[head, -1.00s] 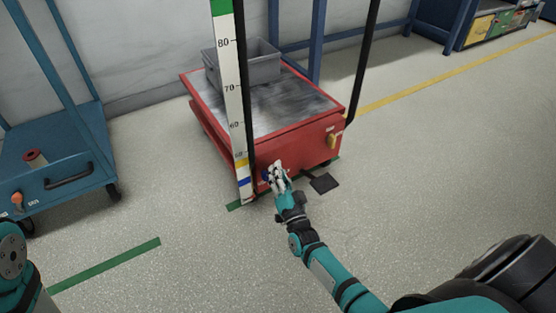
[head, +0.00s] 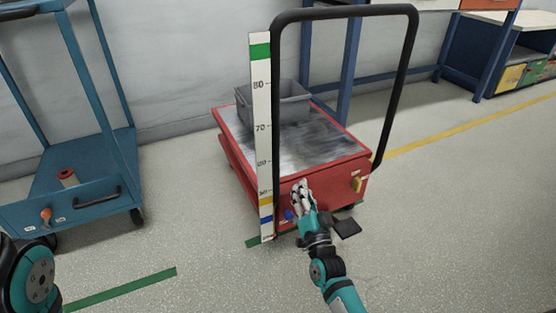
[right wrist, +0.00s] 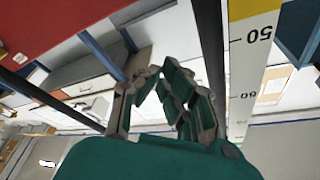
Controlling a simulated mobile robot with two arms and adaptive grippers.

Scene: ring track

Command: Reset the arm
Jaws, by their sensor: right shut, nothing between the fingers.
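My right arm reaches up from the lower right in the head view. Its gripper (head: 301,193) is shut and empty, in front of the red lift cart's (head: 325,185) front panel. A blue button (head: 289,215) shows just below and left of the fingers, and a yellow knob (head: 356,184) is to their right. In the right wrist view the fingers (right wrist: 158,80) come together with nothing between them. My left arm shows only as a link at the lower left edge; its gripper is out of view.
The cart carries a grey bin (head: 280,108). A height scale (head: 262,130) and a black handle (head: 400,95) rise from it. A black pedal (head: 346,228) is near the floor. A blue trolley (head: 95,165) stands left. Floor between them is open.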

